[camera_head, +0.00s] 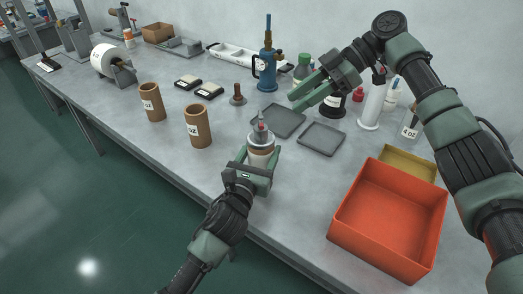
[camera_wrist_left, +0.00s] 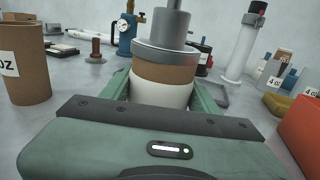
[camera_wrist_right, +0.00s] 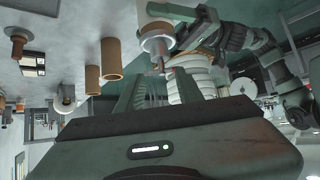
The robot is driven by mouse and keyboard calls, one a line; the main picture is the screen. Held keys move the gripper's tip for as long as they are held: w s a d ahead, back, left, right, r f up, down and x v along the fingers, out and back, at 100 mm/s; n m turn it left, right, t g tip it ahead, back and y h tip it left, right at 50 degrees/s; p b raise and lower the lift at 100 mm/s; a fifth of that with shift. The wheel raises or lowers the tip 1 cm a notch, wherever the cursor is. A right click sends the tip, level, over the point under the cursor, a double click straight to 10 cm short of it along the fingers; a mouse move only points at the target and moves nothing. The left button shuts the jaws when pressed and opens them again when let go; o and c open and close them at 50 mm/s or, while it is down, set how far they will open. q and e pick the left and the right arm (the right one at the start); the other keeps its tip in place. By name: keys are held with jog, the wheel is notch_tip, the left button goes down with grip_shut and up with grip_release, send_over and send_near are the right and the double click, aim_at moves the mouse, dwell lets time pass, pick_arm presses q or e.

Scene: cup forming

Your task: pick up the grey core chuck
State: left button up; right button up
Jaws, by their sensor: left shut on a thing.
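The grey core chuck (camera_head: 262,137) sits on the top end of a brown core with a white band (camera_head: 261,158) at the table's front edge. In the left wrist view the chuck (camera_wrist_left: 165,38) is a wide grey metal flange with a narrower shaft rising out of frame. My left gripper (camera_head: 256,160) is shut on the core below the chuck; its fingers flank the white band (camera_wrist_left: 160,93). My right gripper (camera_head: 297,97) is open and empty above the table behind the dark trays, apart from the chuck. The chuck also shows in the right wrist view (camera_wrist_right: 157,40).
Two brown cores (camera_head: 198,127) (camera_head: 151,102) stand left of the held core. Two dark trays (camera_head: 321,138) (camera_head: 278,121) lie behind it. An orange bin (camera_head: 388,215) stands at the right, a blue pump (camera_head: 267,70) and bottles at the back. The front left tabletop is clear.

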dwell(0.4)
jog(key=o, duration=1)
jog(key=shift+s+a, duration=0.1)
jog(key=shift+o, duration=0.9)
jog(key=shift+s+a+m+h, duration=0.15)
jog(key=shift+a+m+h, duration=0.1)
jog(key=shift+m+h, duration=0.15)
jog(key=m+t+h, duration=0.5)
jog(key=m+h, duration=0.2)
jog(key=m, duration=0.4)
send_near(261, 130)
jog(key=x, duration=0.4)
jog(key=w+d+x, duration=0.1)
jog(key=shift+w+a+f, duration=0.1)
jog(key=shift+w+f, duration=0.05)
jog(key=shift+f, duration=0.2)
jog(key=shift+a+x, duration=0.2)
jog(key=shift+x, duration=1.1)
jog(key=shift+a+x, duration=0.2)
jog(key=shift+x, duration=1.1)
